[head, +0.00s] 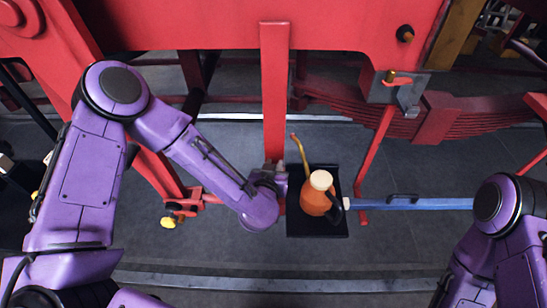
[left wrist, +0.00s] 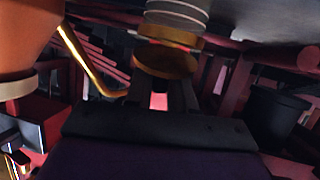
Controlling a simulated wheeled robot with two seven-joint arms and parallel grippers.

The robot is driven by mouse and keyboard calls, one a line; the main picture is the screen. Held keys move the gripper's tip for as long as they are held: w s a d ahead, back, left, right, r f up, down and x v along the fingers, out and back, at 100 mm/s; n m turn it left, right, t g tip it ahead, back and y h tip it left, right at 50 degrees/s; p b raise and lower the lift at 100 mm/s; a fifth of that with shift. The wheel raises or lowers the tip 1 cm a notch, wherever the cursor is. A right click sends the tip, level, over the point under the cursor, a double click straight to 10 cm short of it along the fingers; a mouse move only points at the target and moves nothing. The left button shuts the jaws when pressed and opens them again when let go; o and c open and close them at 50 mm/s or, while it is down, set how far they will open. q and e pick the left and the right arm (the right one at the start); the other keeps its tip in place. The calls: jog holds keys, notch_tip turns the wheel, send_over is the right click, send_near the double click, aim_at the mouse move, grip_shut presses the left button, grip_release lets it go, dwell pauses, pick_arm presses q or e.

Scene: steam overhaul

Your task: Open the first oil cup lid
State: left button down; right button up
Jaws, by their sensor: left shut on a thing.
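My left gripper (head: 276,176) is beside the lower end of the upright red bar, left of the oil can. In the left wrist view its dark fingers (left wrist: 164,92) reach up to a round brass lid (left wrist: 166,62) and are shut on it. The lid sits against a brass rim and a pale ringed cylinder (left wrist: 176,14); whether it is lifted from them I cannot tell. In the head view the lid is hidden by the gripper. My right arm shows at the right edge, but its gripper is out of view.
An orange oil can (head: 315,200) with a cream cap and brass spout stands on a black tray (head: 342,228), close right of my left gripper. A blue bar (head: 430,203) runs right from it. Red beams and a leaf spring (head: 460,120) lie beyond. The grey floor in front is clear.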

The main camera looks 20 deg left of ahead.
pick_arm(q)
jog(key=shift+w+a+r+g+p, duration=0.15)
jog(key=shift+w+r+g+p, duration=0.4)
jog(key=shift+g, duration=0.25)
jog(key=g, duration=0.1)
jog(key=w+g+h, duration=0.1)
jog(key=shift+a+r+g, duration=0.15)
jog(key=shift+g, duration=0.15)
jog(key=shift+w+a+r+n+g+h, duration=0.1)
jog(key=shift+w+n+g+h, duration=0.3)
jog(key=shift+g, duration=0.8)
jog(key=shift+w+a+g, duration=0.15)
jog(key=shift+w+g, duration=0.35)
jog(key=shift+g, duration=0.7)
jog(key=c, duration=1.1)
grip_release()
